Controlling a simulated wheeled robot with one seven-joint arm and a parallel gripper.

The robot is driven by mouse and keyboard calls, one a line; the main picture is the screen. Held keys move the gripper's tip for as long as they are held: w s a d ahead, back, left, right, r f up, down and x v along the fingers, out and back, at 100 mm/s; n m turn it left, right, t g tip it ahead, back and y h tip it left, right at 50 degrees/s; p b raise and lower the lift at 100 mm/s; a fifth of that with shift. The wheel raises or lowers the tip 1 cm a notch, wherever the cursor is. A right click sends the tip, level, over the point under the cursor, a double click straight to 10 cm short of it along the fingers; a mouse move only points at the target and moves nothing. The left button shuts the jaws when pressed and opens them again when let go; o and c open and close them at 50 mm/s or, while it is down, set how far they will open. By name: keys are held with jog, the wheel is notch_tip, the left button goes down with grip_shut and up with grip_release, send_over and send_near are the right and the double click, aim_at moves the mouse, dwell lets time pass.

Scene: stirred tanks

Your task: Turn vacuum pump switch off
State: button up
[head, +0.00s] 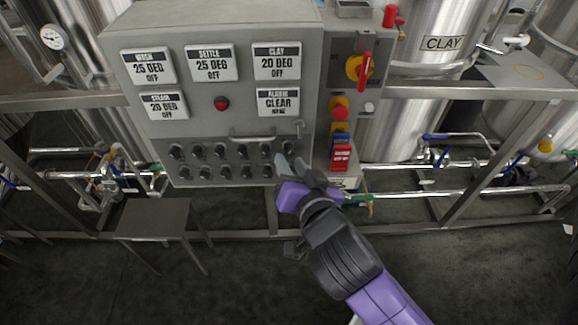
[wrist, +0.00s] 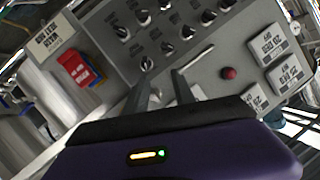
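The grey control panel (head: 228,128) carries two rows of small black knob switches (head: 220,151) along its lower part; their labels are too small to read, so I cannot tell which is the vacuum pump switch. My gripper (head: 291,164) is at the panel's lower right, by the right end of the knob rows. In the wrist view my gripper (wrist: 163,77) has its two fingers apart with nothing between them. One knob (wrist: 147,63) sits just past the left fingertip; I cannot tell whether they touch. My fingers hide part of the panel's lower right in the head view.
A red switch block (head: 341,157) sits on the panel's right side, below a red-and-yellow rotary handle (head: 361,67). A thin metal handle (head: 252,133) sticks out above the knobs. A metal stool (head: 152,218) stands at the left. Pipes and a frame run behind; the front floor is clear.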

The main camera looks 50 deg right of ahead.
aim_at(289, 153)
jog(key=shift+m+g, duration=0.5)
jog(key=shift+m, duration=0.4)
jog(key=shift+w+d+f+p, duration=0.3)
jog(key=shift+w+d+f, duration=0.4)
jog(key=shift+d, duration=0.2)
jog(key=shift+w+d+f+p, duration=0.25)
jog(key=shift+w+d+f, duration=0.45)
jog(key=shift+d, duration=0.25)
jog(key=shift+w+d+f+p, duration=0.3)
jog(key=shift+w+d+f, duration=0.35)
jog(key=shift+d, duration=0.25)
jog(key=shift+c, duration=0.2)
grip_shut()
